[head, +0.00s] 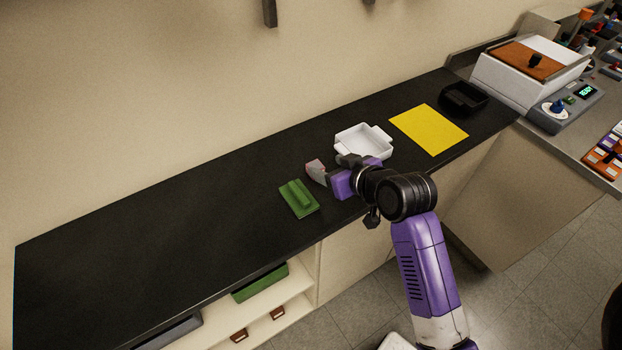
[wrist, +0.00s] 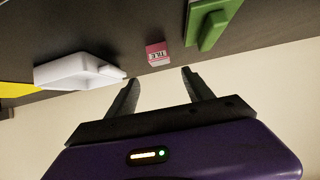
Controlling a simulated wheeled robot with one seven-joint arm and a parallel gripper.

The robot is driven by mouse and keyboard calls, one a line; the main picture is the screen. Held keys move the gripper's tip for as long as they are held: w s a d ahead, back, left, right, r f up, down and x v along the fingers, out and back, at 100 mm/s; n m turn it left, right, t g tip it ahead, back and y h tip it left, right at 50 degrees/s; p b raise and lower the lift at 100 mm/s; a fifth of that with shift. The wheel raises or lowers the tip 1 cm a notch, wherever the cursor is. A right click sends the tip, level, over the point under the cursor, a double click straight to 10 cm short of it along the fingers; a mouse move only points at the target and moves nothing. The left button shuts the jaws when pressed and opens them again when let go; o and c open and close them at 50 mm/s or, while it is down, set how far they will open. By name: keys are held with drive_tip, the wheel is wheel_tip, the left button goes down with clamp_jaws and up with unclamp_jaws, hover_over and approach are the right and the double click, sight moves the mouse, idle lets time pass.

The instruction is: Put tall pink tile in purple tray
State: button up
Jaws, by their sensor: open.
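A small pink tile (wrist: 157,54) with a pale label stands on the black counter in the wrist view, just beyond and between my fingertips. In the head view the pink tile (head: 314,166) shows only in part beside a finger. My gripper (wrist: 160,78) is open, with nothing between its fingers. In the head view my gripper (head: 335,168) is low over the counter, between the green block and the white tray. I see no tray that is clearly purple.
A green block with a raised handle (head: 299,198) lies left of my gripper. A white tray (head: 364,142), a yellow sheet (head: 430,129) and a black tray (head: 464,98) lie to the right. The left counter is clear. A green item (head: 260,283) sits on the shelf below.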

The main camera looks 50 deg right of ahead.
sight(315, 166)
drive_tip(key=shift+a+f, duration=0.15)
drive_tip(key=shift+f, duration=0.25)
drive_tip(key=shift+w+f, duration=0.15)
drive_tip(key=shift+f, duration=0.05)
drive_tip(key=shift+p+x, duration=0.75)
drive_tip(key=shift+x, duration=2.8)
drive_tip(key=shift+f, duration=0.15)
drive_tip(key=shift+c, duration=0.2)
clamp_jaws()
